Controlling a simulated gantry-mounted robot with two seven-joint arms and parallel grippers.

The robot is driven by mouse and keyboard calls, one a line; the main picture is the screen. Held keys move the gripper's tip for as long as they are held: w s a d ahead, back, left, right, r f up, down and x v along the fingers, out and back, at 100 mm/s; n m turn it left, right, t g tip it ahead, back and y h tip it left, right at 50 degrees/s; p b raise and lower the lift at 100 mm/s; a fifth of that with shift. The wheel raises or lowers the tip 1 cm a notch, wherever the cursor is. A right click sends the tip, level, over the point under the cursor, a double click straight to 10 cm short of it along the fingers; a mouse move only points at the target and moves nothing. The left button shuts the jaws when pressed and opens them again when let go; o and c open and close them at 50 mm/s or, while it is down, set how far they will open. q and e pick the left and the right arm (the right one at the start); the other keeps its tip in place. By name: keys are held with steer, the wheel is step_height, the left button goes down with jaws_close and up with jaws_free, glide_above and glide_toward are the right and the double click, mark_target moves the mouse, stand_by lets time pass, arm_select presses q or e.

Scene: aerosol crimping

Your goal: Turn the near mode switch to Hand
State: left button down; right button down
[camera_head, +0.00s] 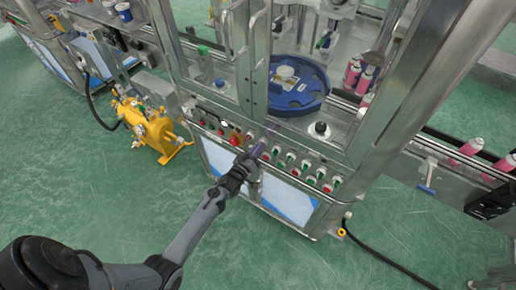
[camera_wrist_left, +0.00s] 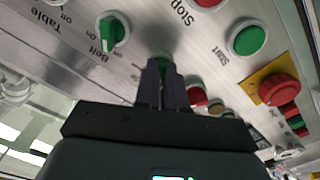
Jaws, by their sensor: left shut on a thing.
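My left gripper (camera_head: 256,151) is at the slanted control panel on the machine's front. In the left wrist view its fingers (camera_wrist_left: 163,75) are shut around a green switch knob (camera_wrist_left: 161,61), of which only a little shows between the fingertips. The fingers hide its pointer and its position label. Another green knob (camera_wrist_left: 112,31), marked Belt, is beside it and apart from the fingers. I cannot read a Hand label in either view. My right gripper is in neither view.
The panel also has a green Start button (camera_wrist_left: 246,38), a red Stop button (camera_wrist_left: 208,2) and a red mushroom button (camera_wrist_left: 279,89) on yellow. Above stand a blue turntable (camera_head: 298,100) and steel frame posts. A yellow pump unit (camera_head: 152,130) is on the floor at left.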

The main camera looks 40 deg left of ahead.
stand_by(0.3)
arm_select(q)
steer(key=c, duration=1.2)
jaws_free()
steer(key=s, duration=0.3)
steer(key=s+d, duration=0.1)
steer(key=s, duration=0.3)
steer(key=s+p, duration=0.1)
steer(key=s, duration=0.2)
steer(key=shift+s+d, duration=0.2)
steer(key=shift+s, duration=0.2)
